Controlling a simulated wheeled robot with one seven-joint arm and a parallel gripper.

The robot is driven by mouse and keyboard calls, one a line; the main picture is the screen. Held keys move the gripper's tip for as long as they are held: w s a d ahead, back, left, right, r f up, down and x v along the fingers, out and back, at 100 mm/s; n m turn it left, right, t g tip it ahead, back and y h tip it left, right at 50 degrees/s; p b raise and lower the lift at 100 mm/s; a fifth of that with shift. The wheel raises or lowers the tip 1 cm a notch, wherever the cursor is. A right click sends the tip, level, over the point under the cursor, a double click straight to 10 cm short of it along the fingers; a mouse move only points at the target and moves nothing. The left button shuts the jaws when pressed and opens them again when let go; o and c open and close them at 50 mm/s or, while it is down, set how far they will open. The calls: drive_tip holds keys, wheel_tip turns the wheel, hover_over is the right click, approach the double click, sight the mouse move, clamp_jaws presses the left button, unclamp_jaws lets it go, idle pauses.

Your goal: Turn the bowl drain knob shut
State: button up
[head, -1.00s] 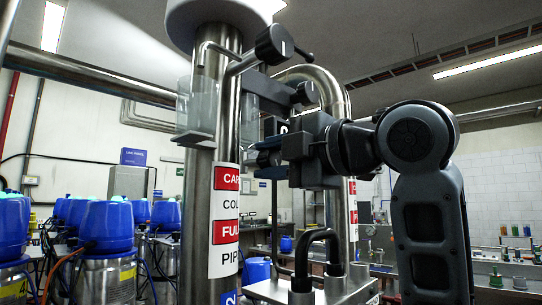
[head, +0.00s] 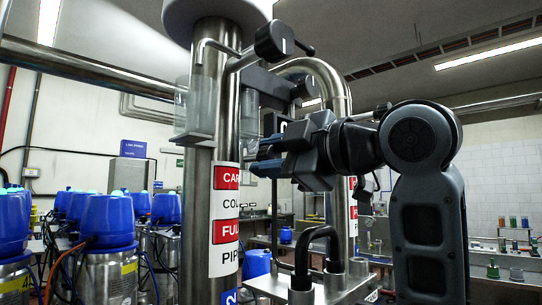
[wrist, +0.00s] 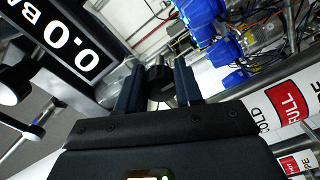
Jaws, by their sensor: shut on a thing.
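A dark round knob (wrist: 160,82) sits between the two fingers of my gripper (wrist: 158,92) in the wrist view, and the fingers are shut on it. In the head view my gripper (head: 262,158) reaches left to the steel column (head: 201,185), just below a glass cylinder (head: 197,108). The held knob is mostly hidden there behind the fingers. I cannot read a label on it, so I cannot confirm from the pictures that it is the bowl drain knob.
Another black knob (head: 272,41) with a white mark is higher on the column. A bent steel pipe (head: 335,85) stands behind my gripper. A display reading 0.0 BAR (wrist: 75,40) is close by. Blue-topped vessels (head: 106,222) stand left.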

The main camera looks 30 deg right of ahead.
drive_tip(key=shift+f, duration=0.1)
drive_tip(key=o, duration=1)
drive_tip(key=shift+o, duration=0.2)
drive_tip(key=shift+s, duration=0.1)
drive_tip(key=b+v, duration=0.1)
drive_tip(key=v, duration=0.6)
drive_tip(key=shift+s+b, duration=0.25)
drive_tip(key=shift+b, duration=0.1)
drive_tip(key=shift+d, duration=0.15)
